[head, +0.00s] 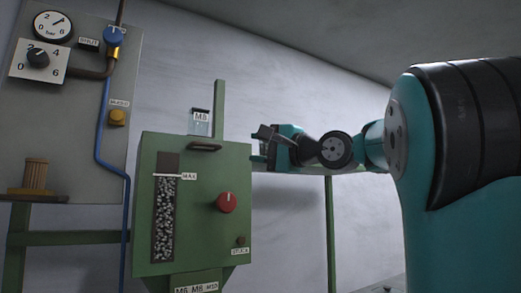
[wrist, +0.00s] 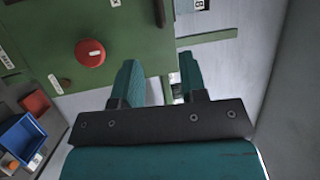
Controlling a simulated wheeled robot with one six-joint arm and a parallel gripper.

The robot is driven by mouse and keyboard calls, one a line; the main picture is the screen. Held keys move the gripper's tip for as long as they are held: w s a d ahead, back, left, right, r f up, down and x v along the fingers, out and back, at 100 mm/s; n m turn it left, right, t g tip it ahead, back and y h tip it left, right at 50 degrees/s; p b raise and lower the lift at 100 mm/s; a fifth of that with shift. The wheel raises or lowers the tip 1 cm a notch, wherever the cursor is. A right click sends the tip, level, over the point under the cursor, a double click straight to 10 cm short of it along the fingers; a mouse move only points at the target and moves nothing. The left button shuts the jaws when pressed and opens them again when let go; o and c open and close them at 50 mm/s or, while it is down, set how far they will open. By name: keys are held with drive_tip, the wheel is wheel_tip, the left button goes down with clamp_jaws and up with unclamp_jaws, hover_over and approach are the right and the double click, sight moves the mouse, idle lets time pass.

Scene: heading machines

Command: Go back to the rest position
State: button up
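My gripper (head: 258,152) is at the right side of the green machine box (head: 205,240) in the head view, near its upper right edge. In the wrist view, the two teal fingers of my gripper (wrist: 158,80) stand apart with nothing seen between them. The green box (wrist: 50,30) fills the upper left there, with its red knob (wrist: 90,53) left of the fingers. The knob also shows on the box front in the head view (head: 227,202). I cannot tell whether the fingers touch the box.
A grey panel (head: 75,130) with a gauge (head: 52,27), dial and blue hose (head: 103,120) stands at the left. A green post (head: 219,105) rises behind the box. A blue bin (wrist: 22,140) and a red bin (wrist: 36,103) lie lower left in the wrist view.

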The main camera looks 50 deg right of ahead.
idle(0.3)
drive_tip(key=w+a+f+n+g+y, duration=0.15)
drive_tip(key=a+f+n+g, duration=0.3)
drive_tip(key=a+f, duration=0.5)
drive_tip(key=w+a+f+n+g+y, duration=0.1)
drive_tip(key=a+f+n+g+y, duration=0.3)
drive_tip(key=a+f, duration=0.55)
drive_tip(key=s+a+f+n+g+h, duration=0.2)
drive_tip(key=s+a+f+n+g, duration=0.2)
drive_tip(key=s+f+n, duration=0.3)
drive_tip(key=s+a+f+n+g+h, duration=0.1)
drive_tip(key=s+a+f+n+g, duration=0.4)
drive_tip(key=s+f, duration=0.7)
drive_tip(key=shift+f+n+g+h, duration=0.35)
drive_tip(key=shift+f+n+g, duration=0.65)
drive_tip(key=shift+n, duration=0.25)
